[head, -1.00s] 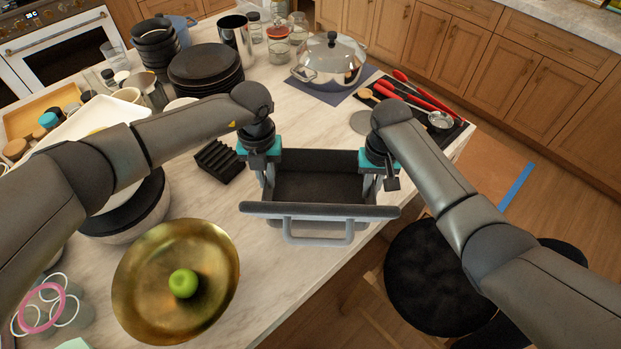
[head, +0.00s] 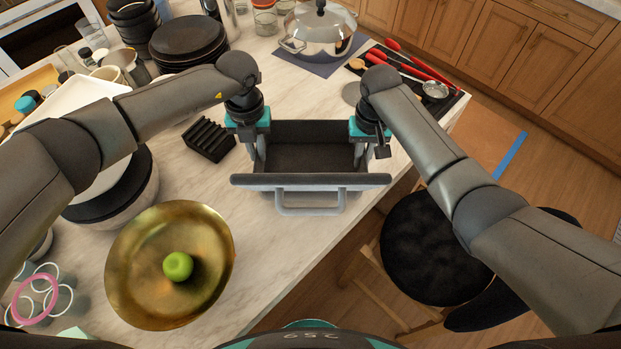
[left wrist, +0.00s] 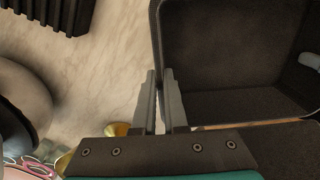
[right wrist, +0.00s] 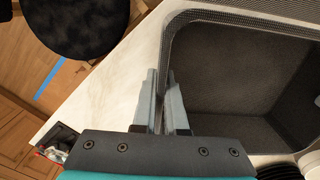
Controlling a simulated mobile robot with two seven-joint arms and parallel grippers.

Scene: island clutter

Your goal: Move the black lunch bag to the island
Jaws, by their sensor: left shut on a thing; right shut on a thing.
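The black lunch bag (head: 311,183) is open at the top, with a grey handle on its near side. It is at the right part of the island (head: 262,226), over or on the marble top; I cannot tell whether its base touches. My left gripper (head: 256,165) is shut on the bag's left wall, which also shows in the left wrist view (left wrist: 158,60). My right gripper (head: 360,160) is shut on the bag's right wall, which also shows in the right wrist view (right wrist: 172,50). The inside of the bag looks empty.
A gold bowl with a green apple (head: 178,266) stands near left. A black slotted holder (head: 208,140) is close to the bag's left. A steel pot (head: 318,35) and a utensil mat (head: 400,75) are behind. A black stool (head: 436,260) is right of the island edge.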

